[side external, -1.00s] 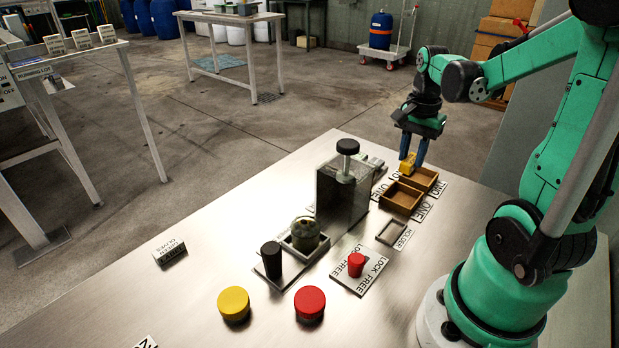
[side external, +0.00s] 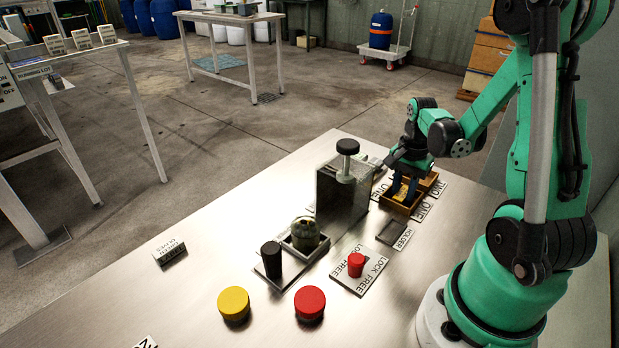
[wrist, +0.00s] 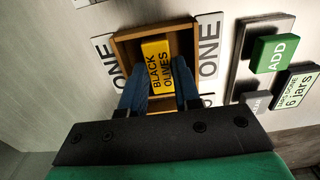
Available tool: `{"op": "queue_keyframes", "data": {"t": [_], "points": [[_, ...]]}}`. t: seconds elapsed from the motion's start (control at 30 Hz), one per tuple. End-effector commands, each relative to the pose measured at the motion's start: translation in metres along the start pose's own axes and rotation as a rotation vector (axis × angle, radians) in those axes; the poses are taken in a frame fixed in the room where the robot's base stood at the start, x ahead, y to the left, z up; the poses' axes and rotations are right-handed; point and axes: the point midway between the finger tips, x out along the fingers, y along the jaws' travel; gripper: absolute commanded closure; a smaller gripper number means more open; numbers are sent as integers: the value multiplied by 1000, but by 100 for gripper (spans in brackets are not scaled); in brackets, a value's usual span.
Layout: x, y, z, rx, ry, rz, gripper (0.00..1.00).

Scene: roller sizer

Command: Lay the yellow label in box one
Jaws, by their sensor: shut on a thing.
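The yellow label (wrist: 158,64), lettered "BLACK OLIVES", is between the blue fingertips of my gripper (wrist: 161,88) in the wrist view, and my gripper is shut on it. The label is over or inside box one (wrist: 122,36), a brown open box with "ONE" plates on both sides. I cannot tell whether the label touches the box floor. In the side view my gripper (side external: 404,190) points down into box one (side external: 393,206), and a bit of yellow shows at its fingertips. Box two (side external: 432,178) is just behind, partly hidden by my gripper.
A grey machine block with a black knob (side external: 347,147) stands to the left. A red lock knob (side external: 356,262) and yellow (side external: 234,303) and red (side external: 310,302) buttons are nearer. In the wrist view a green ADD button (wrist: 273,53) is at right.

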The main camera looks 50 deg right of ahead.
Motion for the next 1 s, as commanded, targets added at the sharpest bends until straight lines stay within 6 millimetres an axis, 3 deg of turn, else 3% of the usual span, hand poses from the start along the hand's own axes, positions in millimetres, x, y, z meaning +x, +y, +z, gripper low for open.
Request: {"op": "queue_keyframes", "data": {"t": [0.13,0.17,0.2,0.63,1.0], "points": [[3,0,0,0,0,0,100],[3,0,0,0,0,0,67],[3,0,0,0,0,0,60],[-4,0,0,0,0,0,60],[-61,0,0,0,0,0,60]]}}
